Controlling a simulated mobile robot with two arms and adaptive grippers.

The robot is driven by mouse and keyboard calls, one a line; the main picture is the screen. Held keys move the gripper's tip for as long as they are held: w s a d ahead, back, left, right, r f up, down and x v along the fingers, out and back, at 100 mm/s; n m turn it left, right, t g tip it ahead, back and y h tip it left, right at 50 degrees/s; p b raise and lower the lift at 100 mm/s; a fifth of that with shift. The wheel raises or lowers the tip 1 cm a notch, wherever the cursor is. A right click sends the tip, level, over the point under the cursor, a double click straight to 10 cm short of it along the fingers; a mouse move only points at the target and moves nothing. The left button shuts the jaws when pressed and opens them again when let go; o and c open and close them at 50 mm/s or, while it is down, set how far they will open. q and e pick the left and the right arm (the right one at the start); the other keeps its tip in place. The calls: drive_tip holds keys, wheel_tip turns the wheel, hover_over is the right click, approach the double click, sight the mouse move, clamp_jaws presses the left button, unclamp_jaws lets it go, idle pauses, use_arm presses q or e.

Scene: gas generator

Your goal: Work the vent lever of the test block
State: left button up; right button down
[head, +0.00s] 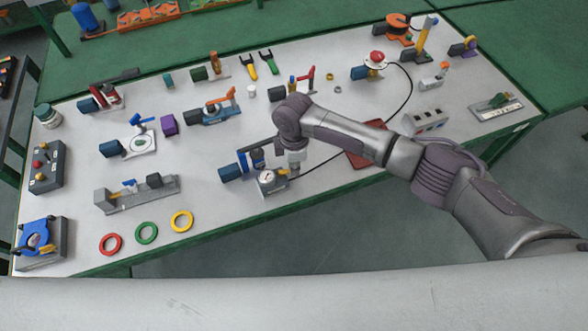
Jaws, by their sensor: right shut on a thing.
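The test block (271,182) with a round white gauge stands near the front edge of the table, in the middle of the head view. My right gripper (293,168) points down at the right side of this block, at the end of the arm that comes in from the right. It is shut on a small part there, which looks like the vent lever; the fingers and wrist hide most of it, so the lever's angle cannot be told. My left gripper is not in view.
A blue-handled device (243,163) stands close behind and left of the block. A red flat case (366,145) lies to the right, partly under my arm. A black cable (333,158) runs nearby. Colored rings (146,233) lie at front left. Bare tabletop (225,200) shows left of the block.

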drive_tip(key=shift+w+a+n+b, duration=0.1)
drive_tip(key=shift+w+n+b, duration=0.15)
drive_tip(key=shift+n, duration=0.5)
drive_tip(key=shift+w+a+n+b, duration=0.1)
drive_tip(key=shift+w+n+b, duration=0.15)
drive_tip(key=shift+n, duration=0.5)
drive_tip(key=c, duration=1.2)
unclamp_jaws()
wheel_tip(320, 180, up, 12)
